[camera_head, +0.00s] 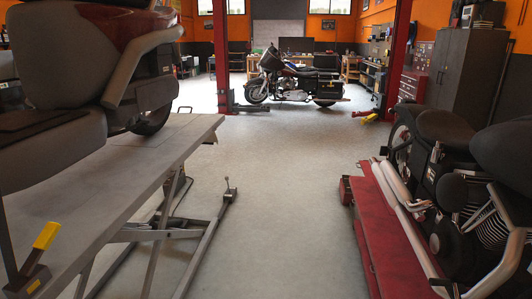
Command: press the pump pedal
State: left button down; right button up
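A yellow-ended pedal or handle (46,236) sticks up from a dark mount at the lower left, beside the grey lift (110,170). It looks like a pump pedal, but I cannot be sure. A small upright dark lever (228,186) stands at the far end of a long low bar beside the same lift. A small yellow piece (370,118) lies on the floor in the distance, too small to identify. Neither of my grippers shows in this view, and nothing touches the yellow-ended part.
A motorcycle (75,55) stands on the grey lift. Another motorcycle (455,150) stands on a low red lift (385,235) at right. A third motorcycle (290,82) is further back between red posts. The floor (285,210) between the lifts is clear. A dark cabinet (462,75) stands back right.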

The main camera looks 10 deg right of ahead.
aim_at(348, 191)
jog(key=i+l+z, duration=0.1)
jog(key=i+z, duration=0.2)
jog(key=i, duration=0.7)
jog(key=i+j+z, duration=0.15)
jog(key=i+z, duration=0.15)
jog(key=i, duration=0.7)
jog(key=i+j+z, duration=0.35)
jog(key=i, duration=0.3)
jog(key=i+j+z, duration=0.75)
jog(key=i+j, duration=0.3)
jog(key=j, duration=0.15)
jog(key=z, duration=1.8)
jog(key=u, duration=2.15)
